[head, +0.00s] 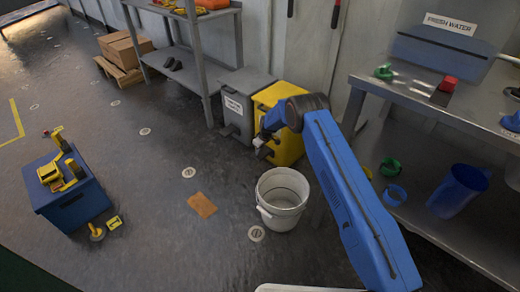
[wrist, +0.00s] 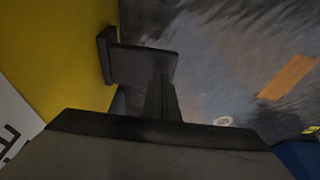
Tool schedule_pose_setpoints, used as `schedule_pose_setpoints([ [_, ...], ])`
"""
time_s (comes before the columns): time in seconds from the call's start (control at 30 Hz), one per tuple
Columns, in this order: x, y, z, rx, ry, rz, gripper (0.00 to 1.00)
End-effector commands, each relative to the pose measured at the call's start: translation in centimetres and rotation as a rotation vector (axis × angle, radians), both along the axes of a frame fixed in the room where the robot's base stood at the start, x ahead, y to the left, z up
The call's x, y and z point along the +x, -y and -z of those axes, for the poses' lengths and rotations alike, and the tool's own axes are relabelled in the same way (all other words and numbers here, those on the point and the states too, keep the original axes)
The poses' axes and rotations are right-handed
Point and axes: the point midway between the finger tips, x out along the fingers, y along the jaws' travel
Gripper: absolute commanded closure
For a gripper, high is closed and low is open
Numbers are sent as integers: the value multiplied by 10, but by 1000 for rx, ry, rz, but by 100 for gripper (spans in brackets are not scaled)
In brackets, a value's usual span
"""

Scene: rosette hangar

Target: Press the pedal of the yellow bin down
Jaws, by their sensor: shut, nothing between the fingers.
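The yellow bin (head: 291,148) stands by the back wall, partly hidden behind my arm in the head view. Its yellow front (wrist: 55,50) fills the upper left of the wrist view. The dark pedal (wrist: 143,62) sticks out from that front as a flat plate on a small bracket. My gripper (wrist: 160,84) is shut and empty, its dark fingers reaching to the pedal's near edge in the picture. I cannot tell whether they touch it. In the head view my gripper (head: 263,151) is low in front of the bin, and the pedal is not clearly visible there.
A grey bin (head: 240,88) stands left of the yellow one. A white bucket (head: 283,203) is on the floor in front. A metal table (head: 425,115) stands at right.

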Motion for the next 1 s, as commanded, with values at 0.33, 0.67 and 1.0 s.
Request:
schedule_pose_setpoints([
  [0.33,2,-2,7,1,1,0,100],
  [0.67,-6,-7,23,0,-3,-1,100],
  [1.0,-13,-11,48,-2,-6,-1,100],
])
